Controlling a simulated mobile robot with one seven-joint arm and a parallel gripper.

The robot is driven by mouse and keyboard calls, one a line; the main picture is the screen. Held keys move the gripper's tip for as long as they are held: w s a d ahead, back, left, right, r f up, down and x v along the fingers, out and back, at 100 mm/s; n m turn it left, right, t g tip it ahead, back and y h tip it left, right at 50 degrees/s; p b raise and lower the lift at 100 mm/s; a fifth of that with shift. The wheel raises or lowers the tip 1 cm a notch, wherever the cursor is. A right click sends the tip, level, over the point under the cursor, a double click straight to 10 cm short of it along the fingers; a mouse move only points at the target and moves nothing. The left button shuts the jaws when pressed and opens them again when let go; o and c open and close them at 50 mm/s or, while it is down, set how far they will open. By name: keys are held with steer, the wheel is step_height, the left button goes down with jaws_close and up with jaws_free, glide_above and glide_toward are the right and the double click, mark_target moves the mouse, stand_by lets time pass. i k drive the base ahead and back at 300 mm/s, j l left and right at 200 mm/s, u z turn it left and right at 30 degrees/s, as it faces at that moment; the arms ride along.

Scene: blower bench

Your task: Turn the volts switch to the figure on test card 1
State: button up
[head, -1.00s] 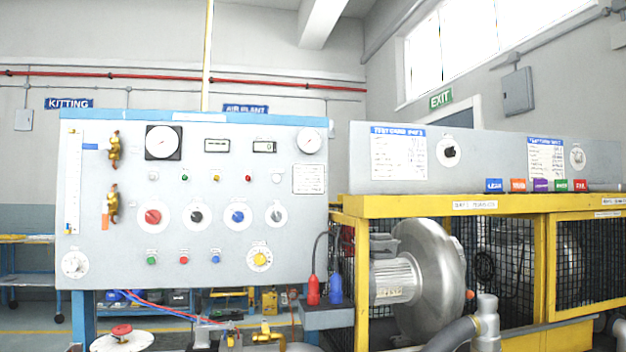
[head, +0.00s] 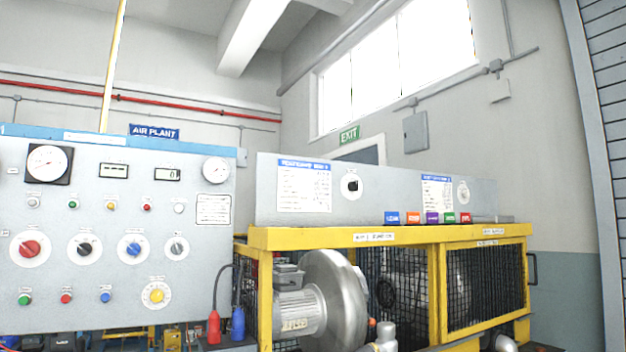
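Two white test cards with blue headings are on the grey backboard above the yellow cage: a left card (head: 304,187) and a right card (head: 437,193). Their numbers and figures are too blurred to read. A black rotary knob on a white dial (head: 352,186) is beside the left card, and a pale knob (head: 463,192) is beside the right card. The grey panel at left has red (head: 30,248), black (head: 84,246), blue (head: 134,249), grey (head: 177,247) and yellow (head: 156,293) knobs. I cannot tell which is the volts switch. My gripper is out of view.
The yellow cage (head: 340,237) holds a silver blower (head: 332,300). Several coloured blocks stand along its top near the right card. Red and blue plugs (head: 238,323) hang between panel and cage. A roller shutter (head: 598,150) is at far right.

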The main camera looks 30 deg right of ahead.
mark_target(84, 249)
steer(key=i+l+u, duration=0.3)
steer(key=l, duration=0.25)
steer(key=i+l+u, duration=0.35)
steer(key=l, duration=0.3)
steer(key=k, duration=0.05)
